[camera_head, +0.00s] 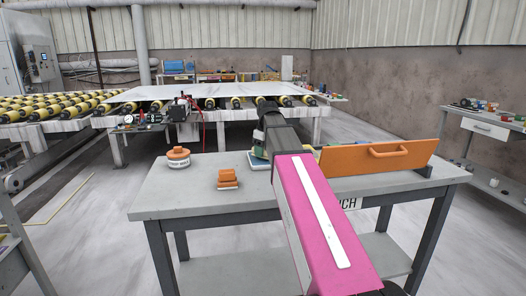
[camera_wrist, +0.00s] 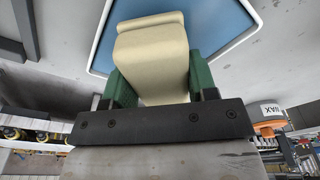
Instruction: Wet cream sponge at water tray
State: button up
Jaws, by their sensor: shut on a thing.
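The cream sponge (camera_wrist: 152,62) is held between the green fingers of my gripper (camera_wrist: 161,80) in the wrist view. The water tray (camera_wrist: 97,58), blue inside with a white rim, lies behind the sponge in that view, so the sponge overlaps it. Whether the sponge touches the water cannot be told. In the head view the tray (camera_head: 256,164) shows only as a pale edge on the grey bench, left of my arm. My arm hides most of the gripper and the sponge there.
The grey bench (camera_head: 180,200) carries an orange-topped round pot (camera_head: 178,156) and an orange block (camera_head: 227,180) left of the tray. An upright orange panel with a handle (camera_head: 410,160) stands to the right. A WAX label (camera_wrist: 271,110) shows in the wrist view. The bench's front left is clear.

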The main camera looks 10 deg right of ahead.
jog(key=shift+f, duration=0.55)
dwell(1.4)
jog(key=shift+r, duration=0.1)
jog(key=shift+r, duration=3.45)
jog(key=s+m, duration=0.2)
jog(key=m, duration=0.1)
jog(key=s+m, duration=0.2)
jog(key=m, duration=0.1)
jog(key=shift+m+h, duration=0.3)
jog(key=shift+h, duration=0.1)
jog(key=shift+s+r+m+h, duration=0.1)
jog(key=shift+s+m, duration=0.4)
jog(key=shift+m, duration=0.45)
jog(key=shift+s+m+h, duration=0.1)
jog(key=shift+s+m, duration=0.4)
jog(key=shift+m, duration=0.5)
jog(key=shift+s+r+m+h, duration=0.1)
jog(key=shift+s+m, duration=0.4)
jog(key=shift+m, duration=0.45)
